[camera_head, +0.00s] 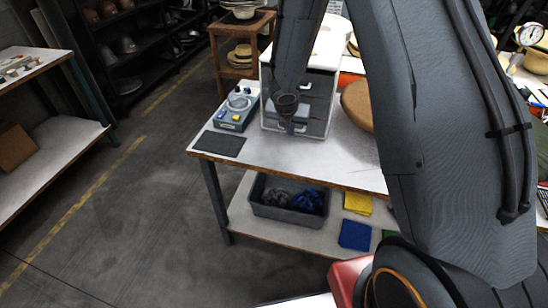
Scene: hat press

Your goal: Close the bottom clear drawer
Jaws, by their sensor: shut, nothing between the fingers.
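A drawer unit (264,88) with a white top and grey, see-through drawers stands on the white table. Its bottom clear drawer (315,126) is at table level, and its front is partly hidden by my gripper. I cannot tell for sure how far this drawer stands out. My gripper (290,130) is shut and empty, pointing down at the front of the unit, over the lower drawers. I cannot tell whether it touches the drawer front. My arm hides part of the unit's upper left.
A small device (237,108) with a round dish stands left of the unit, and a dark mat (219,143) lies at the table's front left corner. A tan hat (358,106) is right of the unit. A grey bin (289,209) and folded cloths are on the lower shelf.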

